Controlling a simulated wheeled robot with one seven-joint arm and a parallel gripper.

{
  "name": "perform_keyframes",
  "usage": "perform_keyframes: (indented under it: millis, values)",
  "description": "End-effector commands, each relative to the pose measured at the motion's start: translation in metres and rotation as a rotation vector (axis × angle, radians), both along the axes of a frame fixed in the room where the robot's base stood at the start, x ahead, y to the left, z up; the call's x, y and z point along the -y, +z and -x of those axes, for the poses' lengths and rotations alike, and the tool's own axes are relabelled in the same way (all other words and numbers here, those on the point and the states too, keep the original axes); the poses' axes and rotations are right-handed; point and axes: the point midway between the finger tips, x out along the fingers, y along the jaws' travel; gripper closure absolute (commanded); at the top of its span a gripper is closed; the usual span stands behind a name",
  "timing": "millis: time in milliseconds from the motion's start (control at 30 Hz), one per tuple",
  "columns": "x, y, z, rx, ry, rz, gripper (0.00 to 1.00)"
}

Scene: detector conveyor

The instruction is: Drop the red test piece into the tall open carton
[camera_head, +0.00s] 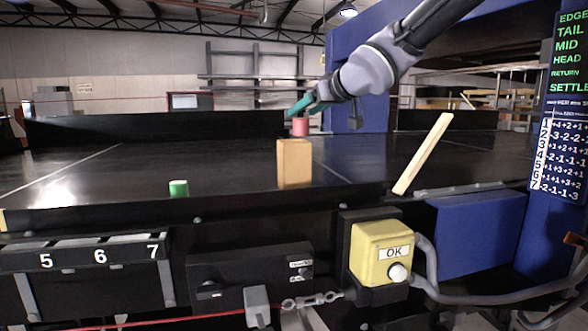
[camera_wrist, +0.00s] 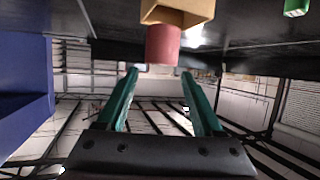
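The red test piece (camera_head: 300,127) is a short cylinder directly above the tall tan carton (camera_head: 294,165), which stands upright on the dark belt. In the wrist view the red piece (camera_wrist: 163,45) overlaps the edge of the carton (camera_wrist: 180,18); I cannot tell whether it touches the rim or hangs clear. My gripper (camera_head: 295,111) reaches in from the upper right, just above the red piece. In the wrist view its two green fingers (camera_wrist: 160,71) are spread apart with nothing gripped between them, and the red piece lies just beyond their tips.
A pale wooden bar (camera_head: 423,154) leans to the carton's right. The belt between is clear.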

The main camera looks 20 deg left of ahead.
Motion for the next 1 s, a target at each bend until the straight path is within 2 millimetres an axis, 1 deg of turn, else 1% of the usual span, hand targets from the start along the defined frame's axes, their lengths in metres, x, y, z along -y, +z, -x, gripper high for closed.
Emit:
perform_keyframes:
  millis: [333,433,600,1000]
  values:
    - [0.0,0.0,0.001,0.0,0.0,0.0,0.15]
    - [0.004,0.003,0.003,0.001,0.0,-0.001,0.15]
    - [0.024,0.013,0.017,0.005,-0.003,0.0,0.15]
    - [0.061,0.033,0.05,0.003,0.003,0.0,0.15]
